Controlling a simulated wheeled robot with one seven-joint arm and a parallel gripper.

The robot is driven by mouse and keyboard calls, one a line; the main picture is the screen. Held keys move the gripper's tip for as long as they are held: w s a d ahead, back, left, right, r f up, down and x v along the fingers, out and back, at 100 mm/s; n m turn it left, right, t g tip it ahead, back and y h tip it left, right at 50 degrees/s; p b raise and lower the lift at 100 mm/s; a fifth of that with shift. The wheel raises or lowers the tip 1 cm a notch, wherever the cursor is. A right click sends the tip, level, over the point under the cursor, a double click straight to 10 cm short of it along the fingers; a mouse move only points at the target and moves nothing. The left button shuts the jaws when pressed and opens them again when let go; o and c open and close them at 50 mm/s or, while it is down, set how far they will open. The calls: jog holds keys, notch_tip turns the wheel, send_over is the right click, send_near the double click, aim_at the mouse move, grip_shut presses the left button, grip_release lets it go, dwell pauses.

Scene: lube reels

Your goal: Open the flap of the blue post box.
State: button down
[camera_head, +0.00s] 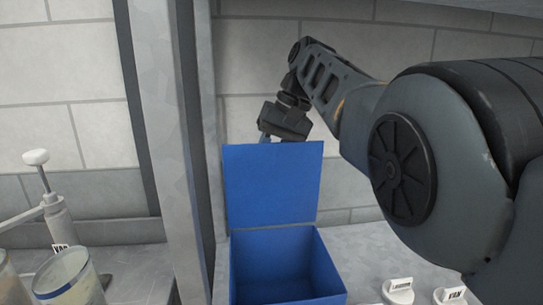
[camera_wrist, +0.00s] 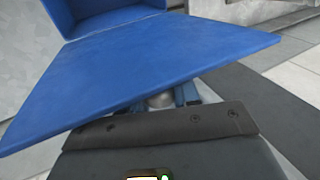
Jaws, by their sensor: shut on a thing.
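The blue post box (camera_head: 250,264) stands on the grey counter, and its empty-looking inside shows from above. Its blue flap (camera_head: 270,184) stands raised, about upright, at the back of the opening. In the wrist view the flap (camera_wrist: 150,55) spreads across the picture, with the box (camera_wrist: 105,14) beyond it. My gripper (camera_wrist: 173,97) is at the flap's outer side near its free edge, shut on a pale rounded knob (camera_wrist: 161,100) there. In the head view my fingertips are mostly hidden behind the flap's top edge.
A grey metal post (camera_head: 170,130) rises just left of the box. A pump bottle (camera_head: 55,215) and clear cups (camera_head: 68,275) stand at the left. Small labelled white-topped things (camera_head: 398,287) stand right of the box. A tiled wall (camera_head: 262,55) is behind.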

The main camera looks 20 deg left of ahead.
jog(key=shift+f, duration=0.1)
jog(key=c, duration=0.9)
grip_release()
jog(key=shift+o, duration=0.2)
jog(key=v, duration=0.7)
jog(key=shift+r, duration=0.35)
jog(key=shift+w+d, duration=0.1)
jog(key=shift+d, duration=0.05)
